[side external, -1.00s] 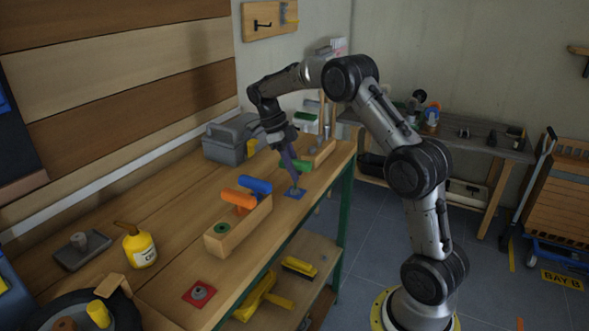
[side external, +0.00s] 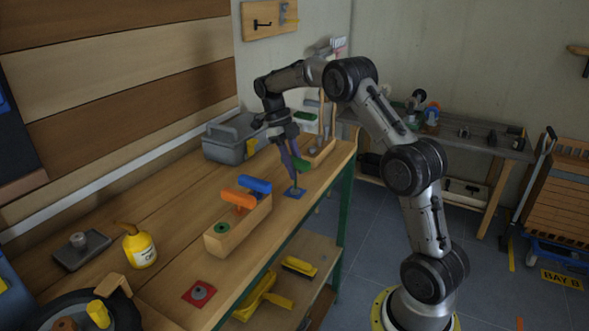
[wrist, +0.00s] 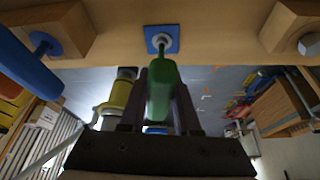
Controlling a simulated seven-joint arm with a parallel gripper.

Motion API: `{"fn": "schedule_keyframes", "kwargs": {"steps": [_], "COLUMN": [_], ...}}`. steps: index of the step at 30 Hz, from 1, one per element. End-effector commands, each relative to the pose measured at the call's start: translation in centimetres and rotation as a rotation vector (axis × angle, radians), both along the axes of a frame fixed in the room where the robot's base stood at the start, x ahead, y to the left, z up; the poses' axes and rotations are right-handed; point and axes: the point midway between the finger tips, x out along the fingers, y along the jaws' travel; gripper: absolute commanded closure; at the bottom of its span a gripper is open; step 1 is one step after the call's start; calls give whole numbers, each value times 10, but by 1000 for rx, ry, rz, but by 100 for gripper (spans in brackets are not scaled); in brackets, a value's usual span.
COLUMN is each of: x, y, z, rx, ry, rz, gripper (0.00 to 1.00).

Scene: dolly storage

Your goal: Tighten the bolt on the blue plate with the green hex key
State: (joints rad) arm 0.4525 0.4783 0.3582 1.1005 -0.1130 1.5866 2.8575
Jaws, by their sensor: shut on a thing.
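My gripper (side external: 298,168) is shut on the green hex key (side external: 303,163), above the far end of the workbench. In the wrist view the green handle (wrist: 160,95) sits between the two fingers (wrist: 160,112). Its tip points at the grey bolt (wrist: 161,42) on the small blue plate (wrist: 151,32). The key tip appears to meet the bolt, but its exact seating is hidden. The blue plate (side external: 290,194) lies flat near the bench's front edge in the side view.
A wooden holder (side external: 240,232) with orange (side external: 238,199) and blue (side external: 255,184) handled keys stands nearby. A red plate with a bolt (side external: 199,293), a yellow bottle (side external: 140,248) and a grey toolbox (side external: 228,142) are also on the bench. The rear middle of the bench is clear.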

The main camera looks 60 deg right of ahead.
Motion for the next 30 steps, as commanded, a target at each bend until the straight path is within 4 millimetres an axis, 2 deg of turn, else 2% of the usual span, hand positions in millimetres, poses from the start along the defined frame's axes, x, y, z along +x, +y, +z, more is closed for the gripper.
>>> {"fn": "schedule_keyframes", "kwargs": {"steps": [15,30], "x": [1,1], "y": [-1,0], "z": [27,28], "rx": [-4,-4], "ry": [-8,-8], "rz": [1,1], "gripper": [100,100]}}
